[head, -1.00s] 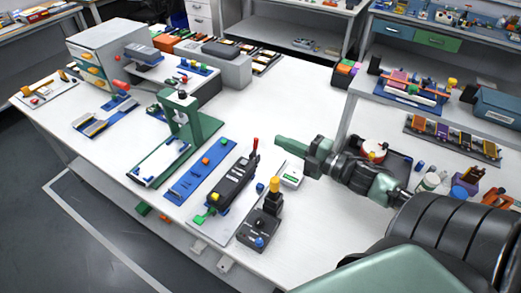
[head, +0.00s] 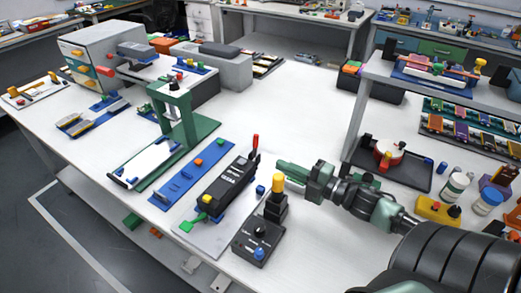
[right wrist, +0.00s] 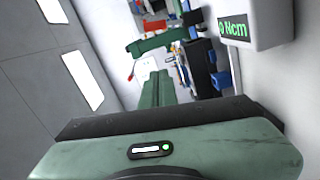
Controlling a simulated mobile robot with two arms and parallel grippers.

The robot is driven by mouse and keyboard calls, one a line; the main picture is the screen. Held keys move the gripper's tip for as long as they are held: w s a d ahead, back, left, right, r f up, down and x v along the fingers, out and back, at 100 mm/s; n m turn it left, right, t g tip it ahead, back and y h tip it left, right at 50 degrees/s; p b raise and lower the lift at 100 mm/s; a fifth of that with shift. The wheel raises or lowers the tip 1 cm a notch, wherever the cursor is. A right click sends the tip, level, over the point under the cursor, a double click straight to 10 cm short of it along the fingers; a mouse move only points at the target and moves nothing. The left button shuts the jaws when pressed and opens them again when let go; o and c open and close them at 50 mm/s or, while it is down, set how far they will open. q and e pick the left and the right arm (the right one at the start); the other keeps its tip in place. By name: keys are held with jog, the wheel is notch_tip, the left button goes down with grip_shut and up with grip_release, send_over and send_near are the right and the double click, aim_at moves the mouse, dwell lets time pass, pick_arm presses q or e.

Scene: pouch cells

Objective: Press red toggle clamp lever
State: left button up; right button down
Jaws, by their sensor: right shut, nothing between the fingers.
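A red lever (head: 255,142) stands upright at the back end of a long black device (head: 230,181). The device lies on a pale plate on the white table, with a green part at its front. My right gripper (head: 277,171) is shut and empty. In the head view it lies just right of and below the red lever, with a visible gap. In the right wrist view my closed green fingers (right wrist: 157,88) point away from the camera, and a small red part (right wrist: 131,70) shows left of their tips. My left gripper is out of view.
A black control box (head: 258,240) with a yellow-topped post (head: 278,183) stands close in front of my right gripper. A green press stand (head: 183,125) and a blue strip (head: 193,175) lie to the left. The table behind the gripper is clear.

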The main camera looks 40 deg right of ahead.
aim_at(255, 145)
jog(key=shift+a, duration=0.1)
jog(key=w, duration=0.7)
jog(key=w+a+p, duration=0.1)
jog(key=w, duration=0.3)
jog(key=shift+f, duration=0.2)
jog(key=shift+w+d+f, duration=0.15)
jog(key=shift+w+d, duration=0.15)
jog(key=shift+d, duration=0.2)
